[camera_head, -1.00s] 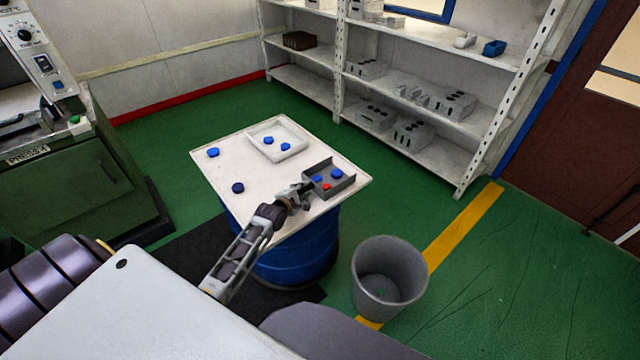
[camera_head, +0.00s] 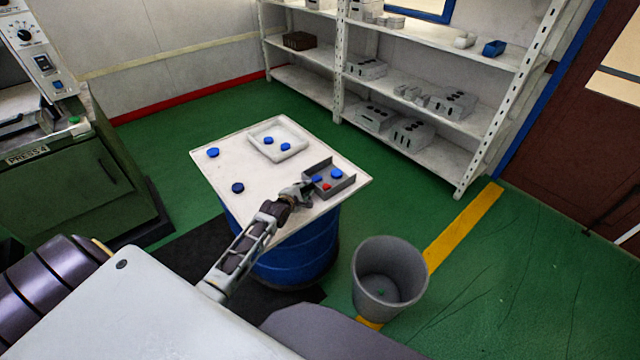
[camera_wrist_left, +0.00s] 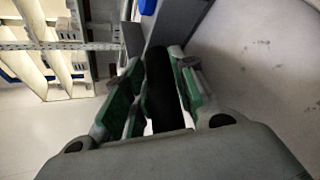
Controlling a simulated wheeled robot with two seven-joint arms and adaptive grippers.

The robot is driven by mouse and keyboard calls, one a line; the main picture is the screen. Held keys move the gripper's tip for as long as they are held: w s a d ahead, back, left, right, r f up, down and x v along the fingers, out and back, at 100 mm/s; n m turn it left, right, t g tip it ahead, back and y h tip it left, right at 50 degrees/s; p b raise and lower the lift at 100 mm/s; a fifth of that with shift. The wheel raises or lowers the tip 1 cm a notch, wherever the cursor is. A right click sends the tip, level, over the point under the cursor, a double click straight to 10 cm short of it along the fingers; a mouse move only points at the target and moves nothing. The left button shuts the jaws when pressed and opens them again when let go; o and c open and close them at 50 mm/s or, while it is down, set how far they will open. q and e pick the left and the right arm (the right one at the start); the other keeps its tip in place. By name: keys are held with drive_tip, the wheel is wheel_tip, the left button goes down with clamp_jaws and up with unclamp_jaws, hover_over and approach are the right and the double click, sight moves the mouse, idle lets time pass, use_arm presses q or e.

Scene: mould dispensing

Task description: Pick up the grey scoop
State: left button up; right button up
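The grey scoop (camera_head: 342,187) is a shallow open tray at the right corner of the white table top. Blue pieces and one red piece (camera_head: 326,187) lie in it. My left gripper (camera_head: 306,188) is at the scoop's near-left side, low over the table. In the left wrist view its green-padded fingers (camera_wrist_left: 158,85) stand close on both sides of the black handle (camera_wrist_left: 163,95) and look shut on it. Part of the scoop's grey wall (camera_wrist_left: 170,22) shows beyond the fingertips. The scoop appears to rest on the table. My right gripper is not in view.
The white table top (camera_head: 225,172) stands on a blue drum (camera_head: 300,262). A white tray (camera_head: 297,153) with blue pieces and two loose blue pieces (camera_head: 213,152) (camera_head: 238,188) are on it. A grey bin (camera_head: 390,280) stands at right, a shelf (camera_head: 425,155) behind, a green press (camera_head: 75,175) at left.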

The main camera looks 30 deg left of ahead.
use_arm(q)
clamp_jaws()
drive_tip(key=shift+r, duration=0.1)
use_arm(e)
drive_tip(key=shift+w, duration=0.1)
use_arm(q)
drive_tip(key=shift+r, duration=0.35)
wheel_tip(320, 180, up, 8)
drive_tip(key=shift+r+p, duration=0.1)
drive_tip(key=shift+p, duration=0.25)
drive_tip(key=shift+r, duration=0.5)
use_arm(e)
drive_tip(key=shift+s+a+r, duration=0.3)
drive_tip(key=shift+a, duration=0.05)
